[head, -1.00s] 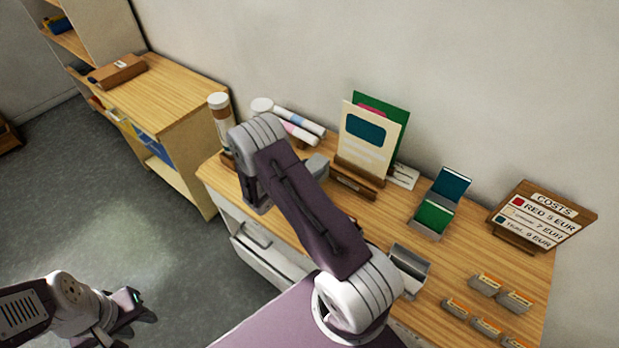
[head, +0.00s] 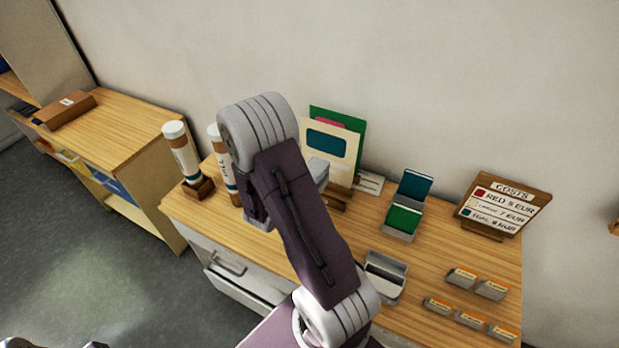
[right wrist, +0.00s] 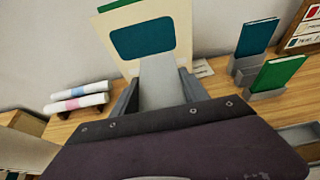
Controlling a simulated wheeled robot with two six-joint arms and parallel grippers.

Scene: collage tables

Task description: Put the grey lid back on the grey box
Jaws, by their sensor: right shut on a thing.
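The grey box (head: 386,279) stands open-topped on the right table, near its front edge and to the right of my right arm. My right gripper (right wrist: 160,92) is shut on a light grey slab, which looks like the grey lid (right wrist: 160,72). The lid also shows in the head view (head: 319,170), raised in front of the cream card. The arm hides most of the right gripper in the head view. Only slivers of my left arm show at the bottom left edge; its fingers are out of frame.
A cream card (head: 325,135) stands behind the lid. Green (head: 403,219) and teal (head: 414,187) booklets stand in grey holders behind the box. Small label holders (head: 462,277) and the costs sign (head: 506,205) are to the right.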

